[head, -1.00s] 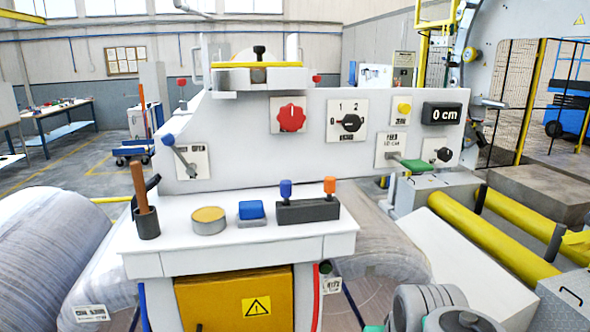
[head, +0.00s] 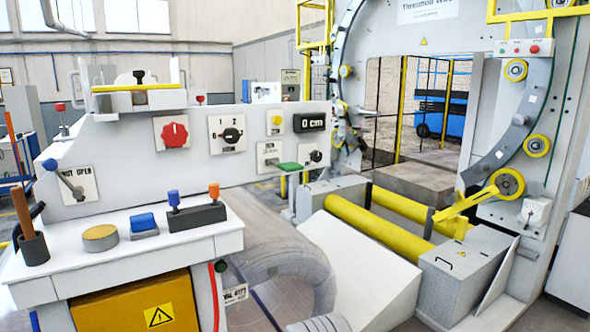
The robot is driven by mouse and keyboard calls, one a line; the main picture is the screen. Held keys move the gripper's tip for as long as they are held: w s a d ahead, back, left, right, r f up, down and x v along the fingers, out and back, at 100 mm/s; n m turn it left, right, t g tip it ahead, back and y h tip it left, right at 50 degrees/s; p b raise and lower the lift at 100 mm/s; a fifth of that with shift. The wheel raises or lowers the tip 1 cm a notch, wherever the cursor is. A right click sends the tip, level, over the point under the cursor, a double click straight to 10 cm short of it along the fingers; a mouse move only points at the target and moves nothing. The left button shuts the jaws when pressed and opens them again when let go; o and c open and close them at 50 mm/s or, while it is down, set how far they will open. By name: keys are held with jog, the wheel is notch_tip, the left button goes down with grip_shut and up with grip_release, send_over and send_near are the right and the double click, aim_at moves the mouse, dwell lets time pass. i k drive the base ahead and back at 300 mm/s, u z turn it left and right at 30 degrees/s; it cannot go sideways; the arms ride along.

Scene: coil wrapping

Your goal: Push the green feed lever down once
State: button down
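The green feed lever (head: 289,166) sticks out from a white plate (head: 269,157) low on the right part of the grey control panel (head: 140,152). Its green handle looks about level. A black display (head: 309,122) above it reads "0 cm". Nothing touches the lever.
The panel also carries a red knob (head: 174,134), a black selector (head: 231,134), a yellow button (head: 277,120) and a blue-tipped lever (head: 62,175). A white shelf (head: 100,262) juts out below. Yellow rollers (head: 375,235) and a large ring machine (head: 500,150) stand right.

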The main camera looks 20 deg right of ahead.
aim_at(289, 167)
jog(key=k, duration=1)
jog(key=u, duration=0.85)
jog(key=i, duration=1.4)
jog(key=z, duration=0.55)
